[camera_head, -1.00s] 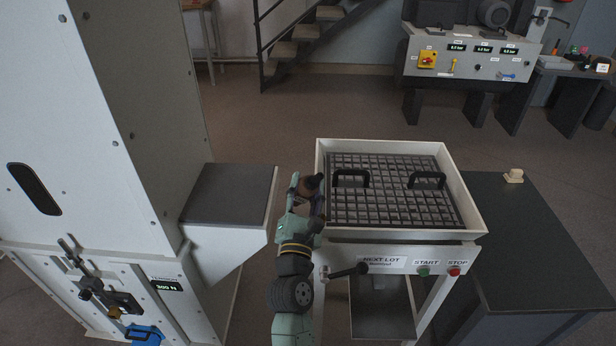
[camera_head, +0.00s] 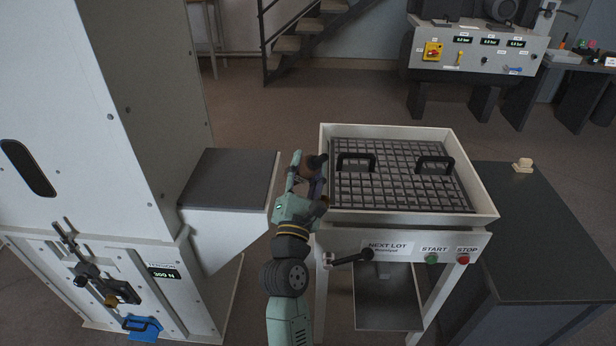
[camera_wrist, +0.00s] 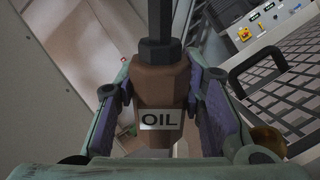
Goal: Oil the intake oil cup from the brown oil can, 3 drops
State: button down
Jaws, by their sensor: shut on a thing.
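The brown oil can (camera_wrist: 160,85) with a white label reading OIL is between the finger pads of my gripper in the wrist view. Its dark cap and spout point away toward the top of that view. In the head view my gripper (camera_head: 308,180) is shut on the can (camera_head: 311,164), left of the grate tray and clear of it. An amber-brown rounded part (camera_wrist: 266,138) shows at the right in the wrist view; I cannot tell whether it is an oil cup. I cannot make out the intake oil cup for certain.
A white tray with a black grate (camera_head: 487,213) and two handles stands right of my arm. A grey ledge (camera_head: 230,178) of the tall white machine is at left. A dark-topped table (camera_head: 540,230) stands at right. Open floor lies behind.

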jog(key=shift+w+a+f+m+t+h+b, duration=0.15)
jog(key=shift+m+h+b, duration=0.45)
jog(key=shift+b, duration=0.9)
jog(key=shift+a+f+m+t+h+b, duration=0.1)
jog(key=shift+a+m+h+b, duration=0.15)
jog(key=shift+m+b, duration=0.95)
jog(key=shift+w+a+f+m+t+h+b, duration=0.1)
jog(key=shift+m+h+b, duration=0.3)
jog(key=shift+b, duration=1.45)
jog(key=shift+a+m+h+b, duration=0.15)
jog(key=shift+m+h+b, duration=0.4)
jog(key=shift+b, duration=0.7)
jog(key=shift+w+a+f+m+h+b, duration=0.15)
jog(key=shift+m+h+b, duration=0.35)
jog(key=shift+m+b, duration=0.55)
jog(key=shift+b, duration=0.65)
jog(key=m+h+b, duration=0.1)
jog(key=m+b, duration=0.1)
jog(key=m+g+h+b, duration=0.1)
jog(key=m+b, duration=0.1)
jog(key=b, duration=0.1)
jog(key=m+h+b, duration=0.2)
jog(key=b, duration=0.1)
jog(key=shift+w+a+f, duration=0.1)
jog(key=shift+a+f, duration=0.1)
jog(key=shift+f, duration=0.15)
jog(key=shift+m+g+b, duration=0.25)
jog(key=shift+m+b, duration=0.05)
jog(key=shift+b, duration=0.1)
